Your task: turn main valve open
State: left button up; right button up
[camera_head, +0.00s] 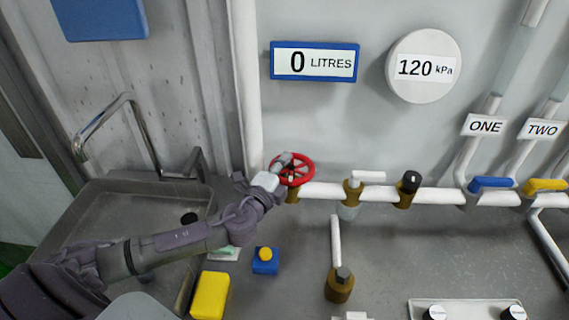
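The main valve appears to be the red handwheel (300,168) on the white pipe (335,190) along the back wall. My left gripper (285,163) is at the left side of the red wheel, touching it or very close. Its fingers are small and partly overlap the wheel, so I cannot tell whether they close on the rim. The litres display (315,62) above reads 0. The round gauge (423,67) reads 120 kPa. My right gripper is not in view.
A sink (65,215) with a metal faucet (128,100) lies left. Blue (492,183) and yellow (545,185) valve handles sit right on the pipe. A yellow block (210,295), a blue button box (265,262) and a brass valve (339,285) stand on the counter.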

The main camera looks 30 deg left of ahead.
pick_arm(q)
jog(key=shift+o, duration=1.4)
jog(key=shift+s, duration=0.1)
jog(key=s, duration=1.2)
jog(key=shift+d, duration=0.4)
jog(key=shift+w, duration=0.1)
